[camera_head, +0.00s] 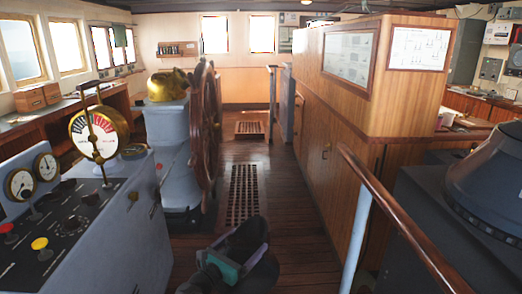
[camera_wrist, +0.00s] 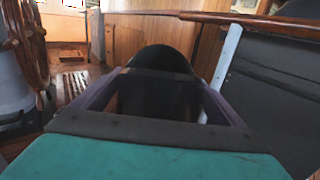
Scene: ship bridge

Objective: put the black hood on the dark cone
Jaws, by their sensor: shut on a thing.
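My gripper (camera_head: 250,256) is low in the middle of the head view, above the wooden deck. It is shut on the black hood (camera_head: 253,230), a dark rounded piece partly hidden by the fingers. In the wrist view the hood (camera_wrist: 156,100) fills the space between the two fingers of my gripper (camera_wrist: 158,76); its lower part is hidden. The dark cone (camera_head: 490,175) stands at the right edge of the head view, on top of a dark console and cut off by the frame. The hood is apart from it, to its left and lower.
A wooden handrail (camera_head: 395,215) on a pale post (camera_head: 356,240) stands between my gripper and the dark console (camera_head: 420,225). A grey control console (camera_head: 85,225) is on the left, with the ship's wheel (camera_head: 205,125) beyond. The deck aisle (camera_head: 285,195) ahead is clear.

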